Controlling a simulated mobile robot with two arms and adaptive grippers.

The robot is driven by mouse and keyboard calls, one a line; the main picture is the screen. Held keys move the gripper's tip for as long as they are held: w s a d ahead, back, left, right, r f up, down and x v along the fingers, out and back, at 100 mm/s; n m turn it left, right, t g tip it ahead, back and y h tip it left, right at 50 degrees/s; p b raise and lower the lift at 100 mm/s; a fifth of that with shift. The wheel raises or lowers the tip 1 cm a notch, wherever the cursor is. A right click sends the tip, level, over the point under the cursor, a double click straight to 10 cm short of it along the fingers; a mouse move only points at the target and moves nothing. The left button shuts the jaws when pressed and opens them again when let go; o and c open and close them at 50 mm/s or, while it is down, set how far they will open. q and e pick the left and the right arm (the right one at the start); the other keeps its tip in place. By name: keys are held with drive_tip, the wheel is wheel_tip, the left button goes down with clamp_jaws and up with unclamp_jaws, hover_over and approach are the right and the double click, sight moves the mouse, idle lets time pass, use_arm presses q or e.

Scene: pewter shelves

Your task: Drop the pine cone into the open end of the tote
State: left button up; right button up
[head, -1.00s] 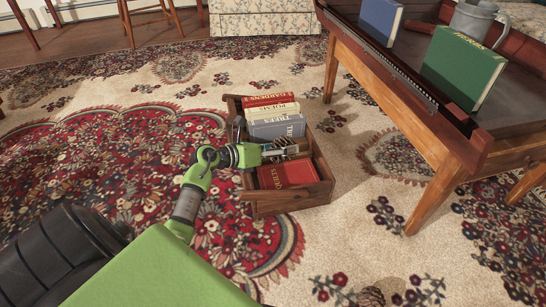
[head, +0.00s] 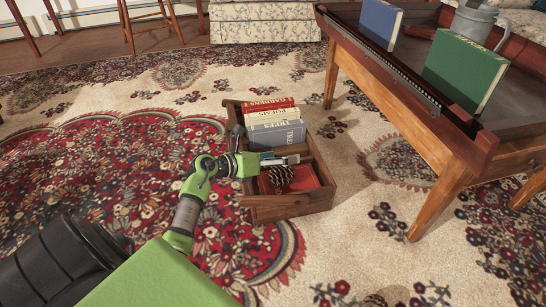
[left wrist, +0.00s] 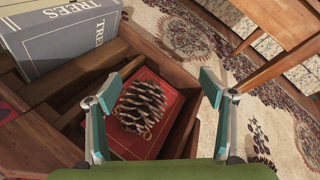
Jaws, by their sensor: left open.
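The wooden tote (head: 292,207) stands on the rug, also seen in the left wrist view (left wrist: 40,140). Books fill its far part, and a red book (head: 308,176) lies flat in the near, open end. The brown pine cone (head: 280,176) is inside that end, over the red book. In the left wrist view the cone (left wrist: 141,106) shows against the red cover, clear of both fingers. Whether it touches the book is hard to tell. My left gripper (head: 288,158) is open and empty just above the cone; its fingers (left wrist: 172,78) are spread wide. My right gripper is not in view.
A wooden table (head: 455,165) with a green book (head: 463,70), a blue book (head: 381,20) and a metal can (head: 472,22) stands to the right. Upright books (head: 275,133) rise beside my gripper. A brown object, partly cut off, lies on the rug (head: 374,300).

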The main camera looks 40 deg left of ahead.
use_arm(q)
drive_tip(key=v, duration=1.1)
drive_tip(key=shift+s+a+r, duration=0.1)
drive_tip(key=shift+s+r, duration=0.05)
drive_tip(key=shift+s, duration=0.1)
